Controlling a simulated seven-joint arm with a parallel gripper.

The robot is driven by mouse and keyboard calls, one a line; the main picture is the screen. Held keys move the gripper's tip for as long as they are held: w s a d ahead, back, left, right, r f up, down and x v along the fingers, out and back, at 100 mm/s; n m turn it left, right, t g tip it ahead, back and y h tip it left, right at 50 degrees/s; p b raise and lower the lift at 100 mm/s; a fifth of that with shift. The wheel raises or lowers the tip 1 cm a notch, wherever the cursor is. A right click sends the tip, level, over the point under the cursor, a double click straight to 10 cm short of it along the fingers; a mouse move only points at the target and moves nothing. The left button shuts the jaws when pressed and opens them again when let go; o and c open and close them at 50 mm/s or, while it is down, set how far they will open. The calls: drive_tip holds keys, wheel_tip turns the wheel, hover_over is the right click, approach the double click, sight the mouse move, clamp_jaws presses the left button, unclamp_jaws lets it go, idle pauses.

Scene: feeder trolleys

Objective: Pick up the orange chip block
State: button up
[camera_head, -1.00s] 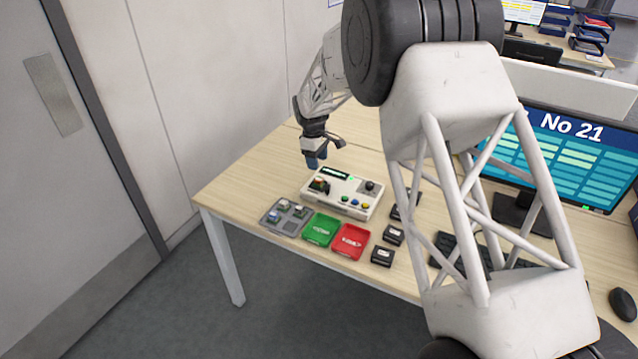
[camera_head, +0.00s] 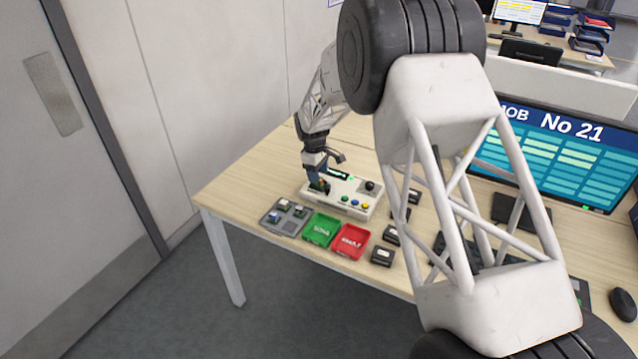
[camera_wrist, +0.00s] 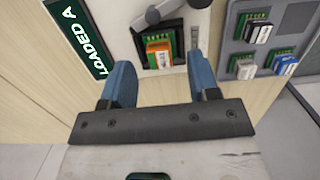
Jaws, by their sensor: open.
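The orange chip block (camera_wrist: 159,54) sits on a green board in a dark socket of the white tester box (camera_head: 362,208) in the wrist view. In the head view my gripper mostly hides it. My gripper (camera_wrist: 160,63) is open, with one blue finger on each side of the block in the picture. Nothing is between the fingers that I can see held. In the head view my gripper (camera_head: 319,187) is low at the box's left end, over the socket. I cannot tell whether the fingers touch the box.
A grey tray (camera_head: 270,222) with several chip blocks, a green bin (camera_head: 321,231) and a red bin (camera_head: 350,242) stand along the front edge. Several black modules (camera_head: 382,256) lie to the right. A monitor (camera_head: 570,150) stands at right.

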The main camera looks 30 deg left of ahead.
drive_tip(key=shift+d+f, duration=0.15)
drive_tip(key=shift+f, duration=0.95)
drive_tip(key=shift+c, duration=0.3)
clamp_jaws()
wheel_tip(320, 180, up, 10)
idle(0.3)
idle(0.5)
